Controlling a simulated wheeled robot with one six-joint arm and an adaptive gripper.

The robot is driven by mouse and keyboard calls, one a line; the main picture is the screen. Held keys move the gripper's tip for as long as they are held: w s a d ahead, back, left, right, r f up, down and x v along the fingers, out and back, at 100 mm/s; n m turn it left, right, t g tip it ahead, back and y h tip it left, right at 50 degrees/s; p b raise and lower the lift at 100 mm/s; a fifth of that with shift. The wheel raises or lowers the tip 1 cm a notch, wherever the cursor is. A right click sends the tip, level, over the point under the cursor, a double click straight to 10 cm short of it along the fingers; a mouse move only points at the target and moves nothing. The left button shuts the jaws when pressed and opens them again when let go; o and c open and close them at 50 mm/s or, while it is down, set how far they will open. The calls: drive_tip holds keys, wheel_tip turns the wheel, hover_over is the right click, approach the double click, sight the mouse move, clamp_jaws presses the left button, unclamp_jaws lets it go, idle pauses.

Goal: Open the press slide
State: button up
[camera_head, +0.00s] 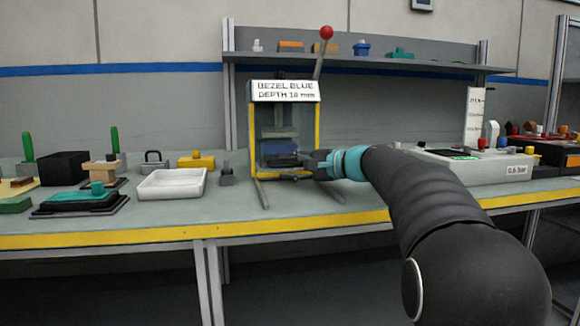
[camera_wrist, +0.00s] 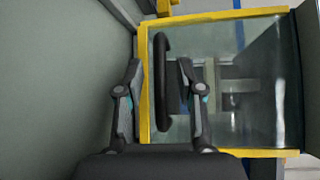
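The press (camera_head: 313,122) stands on the bench with a yellow frame, a clear front and a sign reading "BEZEL BLUE DEPTH 10 mm". Its slide sits inside at the bottom, between two rails that stick out forward; I see it only partly. In the wrist view, a dark bar handle (camera_wrist: 163,50) runs along the yellow edge (camera_wrist: 144,100) of the press. My gripper (camera_head: 318,165) is at the lower right front of the press. In the wrist view its fingers (camera_wrist: 161,68) are apart, one on each side of the handle. I cannot tell whether either finger touches it.
A red-knobbed lever (camera_head: 326,33) rises above the press. A white tray (camera_head: 172,184) and a small grey object (camera_head: 227,175) stand to the left. A grey control box (camera_head: 480,165) stands to the right. The bench front before the rails is clear.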

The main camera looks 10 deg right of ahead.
clamp_jaws()
